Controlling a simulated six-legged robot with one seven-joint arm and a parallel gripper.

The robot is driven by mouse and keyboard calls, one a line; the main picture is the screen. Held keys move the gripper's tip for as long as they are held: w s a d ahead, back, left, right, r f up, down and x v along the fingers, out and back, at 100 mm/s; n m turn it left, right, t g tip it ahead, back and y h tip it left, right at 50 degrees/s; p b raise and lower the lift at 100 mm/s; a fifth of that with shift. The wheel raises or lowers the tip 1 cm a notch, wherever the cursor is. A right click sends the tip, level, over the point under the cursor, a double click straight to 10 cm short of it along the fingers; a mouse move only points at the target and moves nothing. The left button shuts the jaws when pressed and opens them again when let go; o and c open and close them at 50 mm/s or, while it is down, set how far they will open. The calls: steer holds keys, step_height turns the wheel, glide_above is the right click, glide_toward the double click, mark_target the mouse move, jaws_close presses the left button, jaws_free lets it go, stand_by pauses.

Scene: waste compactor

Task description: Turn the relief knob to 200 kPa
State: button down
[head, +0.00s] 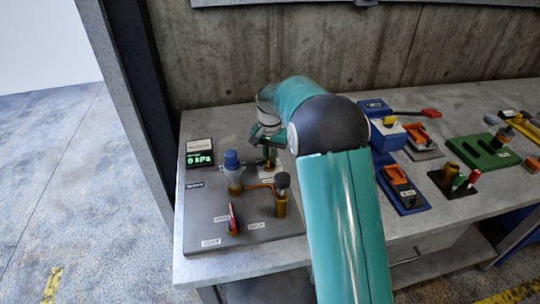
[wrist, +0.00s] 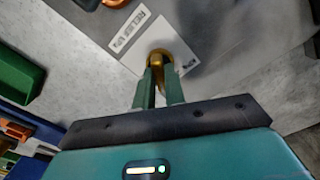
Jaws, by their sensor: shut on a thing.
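The brass relief knob (wrist: 157,59) stands on a pale plate lettered "RELIEF" and "kPa" (wrist: 125,33) in the wrist view. My gripper (wrist: 158,75) has its two green fingers close together on the knob, one on each side. In the head view my gripper (head: 269,146) reaches down at the back right of the grey panel (head: 260,232), and the arm partly hides the knob there. The knob's pointer and scale cannot be read. The green display (head: 200,160) at the panel's left reads 0 kPa.
A blue-capped brass valve (head: 232,170), a dark-capped brass fitting (head: 282,195) and a red-handled valve (head: 233,220) stand near my gripper. Blue and green fixtures (head: 485,152) fill the bench to the right. A concrete wall (head: 230,50) stands behind.

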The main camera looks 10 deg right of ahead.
steer(key=shift+m, duration=1.2)
steer(key=c, duration=1.5)
jaws_free()
steer(key=shift+o, duration=0.2)
step_height(320, 180, up, 14)
